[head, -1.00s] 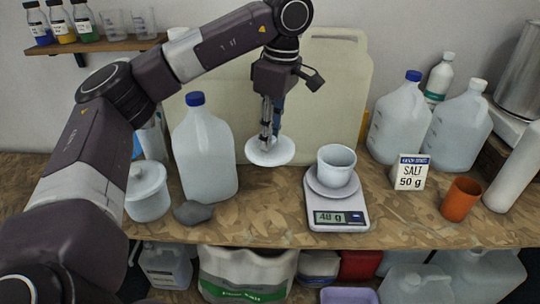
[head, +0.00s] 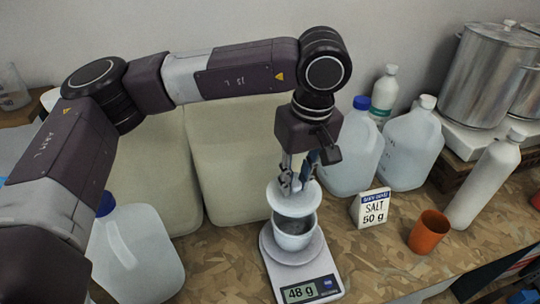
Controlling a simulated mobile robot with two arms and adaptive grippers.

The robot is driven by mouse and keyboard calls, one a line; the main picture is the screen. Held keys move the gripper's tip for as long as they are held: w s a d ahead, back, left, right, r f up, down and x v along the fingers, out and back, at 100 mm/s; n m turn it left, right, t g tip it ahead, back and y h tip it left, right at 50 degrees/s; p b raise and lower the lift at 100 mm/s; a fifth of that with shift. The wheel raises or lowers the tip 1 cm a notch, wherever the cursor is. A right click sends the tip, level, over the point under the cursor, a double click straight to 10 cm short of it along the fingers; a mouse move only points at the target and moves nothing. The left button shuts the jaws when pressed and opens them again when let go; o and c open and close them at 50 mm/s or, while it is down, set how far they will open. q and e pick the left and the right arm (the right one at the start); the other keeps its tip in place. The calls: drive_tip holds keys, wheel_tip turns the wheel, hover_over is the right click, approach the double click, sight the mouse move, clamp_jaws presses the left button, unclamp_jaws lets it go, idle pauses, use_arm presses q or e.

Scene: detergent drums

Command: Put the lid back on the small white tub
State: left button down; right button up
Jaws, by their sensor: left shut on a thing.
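The small white tub (head: 293,240) stands upright on the kitchen scale's round pan, and its dark inside shows below the lid. My left gripper (head: 296,184) is shut on the round white lid (head: 294,201) and holds it over the back part of the tub's mouth. The lid covers part of the opening in the head view; I cannot tell whether it touches the rim. My right gripper is not in view.
The kitchen scale (head: 301,279) reads 48 g. To its right are a salt card (head: 372,208), an orange cup (head: 429,232) and a white bottle (head: 484,180). Large jugs (head: 410,150) stand behind. A blue-capped jug (head: 135,250) is at lower left. Bare wooden top lies between scale and cup.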

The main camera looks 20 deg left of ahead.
sight(298, 195)
use_arm(q)
drive_tip(key=shift+s+d+f, duration=0.3)
drive_tip(key=shift+s+d, duration=0.1)
drive_tip(key=shift+d, duration=0.05)
drive_tip(key=shift+f+b, duration=0.2)
drive_tip(key=shift+b, duration=0.1)
drive_tip(key=shift+s+f, duration=0.1)
drive_tip(key=shift+f, duration=0.25)
drive_tip(key=f+b, duration=0.1)
drive_tip(key=f, duration=0.1)
drive_tip(key=f+b, duration=0.1)
drive_tip(key=shift+w+a+f, duration=0.1)
drive_tip(key=shift+w+f, duration=0.1)
drive_tip(key=shift+f, duration=0.15)
drive_tip(key=shift+f+b, duration=0.4)
drive_tip(key=shift+b, duration=0.2)
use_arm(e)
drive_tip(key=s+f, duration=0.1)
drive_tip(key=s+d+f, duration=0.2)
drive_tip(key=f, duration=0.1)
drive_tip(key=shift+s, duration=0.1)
use_arm(q)
drive_tip(key=shift+b, duration=0.35)
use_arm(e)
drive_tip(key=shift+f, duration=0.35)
